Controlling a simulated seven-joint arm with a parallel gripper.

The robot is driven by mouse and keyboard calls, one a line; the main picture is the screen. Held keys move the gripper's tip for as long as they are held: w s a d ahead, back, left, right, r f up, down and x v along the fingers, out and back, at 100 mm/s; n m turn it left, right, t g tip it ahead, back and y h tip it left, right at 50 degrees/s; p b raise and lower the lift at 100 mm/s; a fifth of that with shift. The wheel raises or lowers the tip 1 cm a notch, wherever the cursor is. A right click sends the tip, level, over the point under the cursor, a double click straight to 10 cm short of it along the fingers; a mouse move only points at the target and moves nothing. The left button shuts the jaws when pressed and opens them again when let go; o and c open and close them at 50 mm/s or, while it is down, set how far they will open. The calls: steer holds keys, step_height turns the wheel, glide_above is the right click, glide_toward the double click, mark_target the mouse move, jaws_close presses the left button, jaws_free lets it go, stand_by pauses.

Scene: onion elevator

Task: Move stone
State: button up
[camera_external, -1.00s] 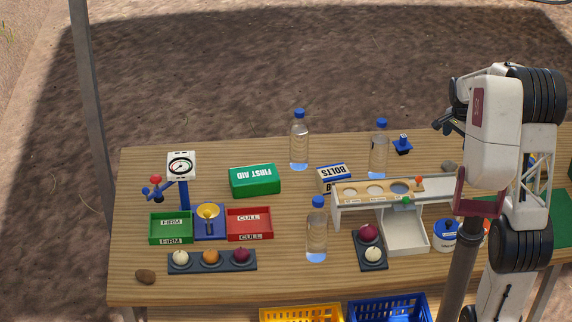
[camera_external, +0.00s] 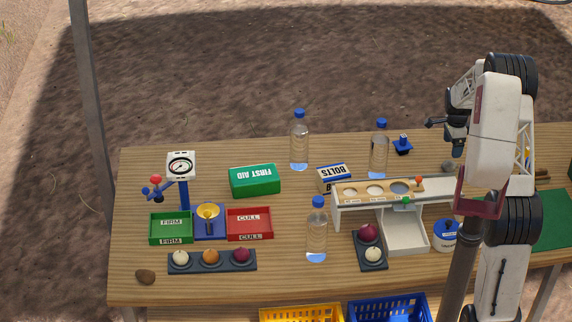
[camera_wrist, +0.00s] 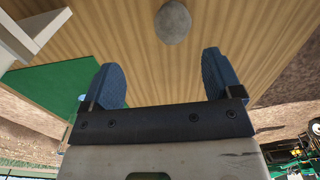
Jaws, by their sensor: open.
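A grey rounded stone (camera_wrist: 173,22) lies on the wooden table at the top of the wrist view, beyond my fingertips and between their lines. In the external view this stone (camera_external: 449,167) is at the back right, close below my gripper (camera_external: 441,139). In the wrist view my gripper (camera_wrist: 161,78) is open, with two blue-grey fingers apart and nothing between them. A brown stone (camera_external: 145,276) lies at the table's front left corner, far from my gripper.
A white sizing stand (camera_external: 440,190) and a water bottle (camera_external: 379,150) stand left of the grey stone. A blue-topped item (camera_external: 402,145) sits behind. A green mat (camera_external: 552,222) lies at right. Red and green trays and a dial gauge (camera_external: 181,166) are far left.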

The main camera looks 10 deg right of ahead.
mark_target(446, 162)
steer(key=shift+w+d+f+m, duration=0.25)
steer(key=shift+w+f, duration=0.25)
steer(key=shift+f, duration=0.2)
steer(key=shift+w+d+f+m, duration=0.25)
steer(key=shift+w+f, duration=0.2)
steer(key=shift+f, duration=0.2)
steer(key=shift+f, duration=0.1)
steer(key=shift+f, duration=3.8)
steer(key=shift+c, duration=0.3)
steer(key=c, duration=1.1)
steer(key=shift+o, duration=0.2)
steer(key=shift+d, duration=0.15)
steer(key=shift+d, duration=9.8)
